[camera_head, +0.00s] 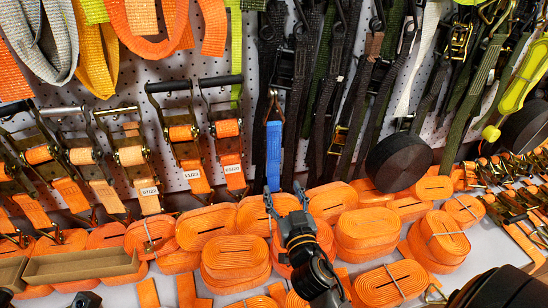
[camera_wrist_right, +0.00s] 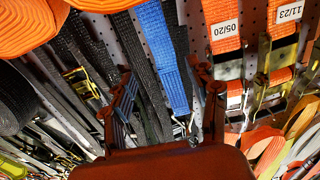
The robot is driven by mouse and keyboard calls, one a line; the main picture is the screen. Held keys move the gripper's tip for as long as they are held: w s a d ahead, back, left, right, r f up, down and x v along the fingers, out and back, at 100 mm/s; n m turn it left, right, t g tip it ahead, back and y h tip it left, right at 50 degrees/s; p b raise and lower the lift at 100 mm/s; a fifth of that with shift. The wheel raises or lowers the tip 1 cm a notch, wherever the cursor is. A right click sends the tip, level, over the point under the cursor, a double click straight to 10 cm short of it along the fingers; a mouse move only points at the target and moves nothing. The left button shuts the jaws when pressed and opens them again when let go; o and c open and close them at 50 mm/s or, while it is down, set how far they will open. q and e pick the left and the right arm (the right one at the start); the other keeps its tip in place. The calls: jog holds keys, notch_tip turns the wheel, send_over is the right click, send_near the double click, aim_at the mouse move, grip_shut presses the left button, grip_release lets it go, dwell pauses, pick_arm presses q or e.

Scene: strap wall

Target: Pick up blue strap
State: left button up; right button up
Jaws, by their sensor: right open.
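The blue strap (camera_head: 273,155) hangs on the pegboard wall in the middle of the head view, among dark straps, with a metal hook at its top. In the right wrist view the blue strap (camera_wrist_right: 163,50) shows upside down between the two fingers. My right gripper (camera_head: 286,192) is open and empty, just below the strap's lower end in the head view. The right gripper's fingers (camera_wrist_right: 164,92) stand apart on either side of the strap's line. A dark part at the bottom left edge (camera_head: 85,300) may be my left gripper; too little shows to tell its jaws.
Several orange coiled straps (camera_head: 235,262) cover the shelf below. Orange ratchet straps with white tags (camera_head: 195,180) hang to the left, black straps (camera_head: 345,100) to the right. A cardboard tray (camera_head: 85,265) lies at the left.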

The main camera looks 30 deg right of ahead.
aim_at(274, 170)
jog(key=shift+p+x, duration=0.4)
jog(key=shift+x, duration=2.7)
jog(key=shift+a, duration=0.15)
jog(key=shift+c, duration=0.5)
grip_shut()
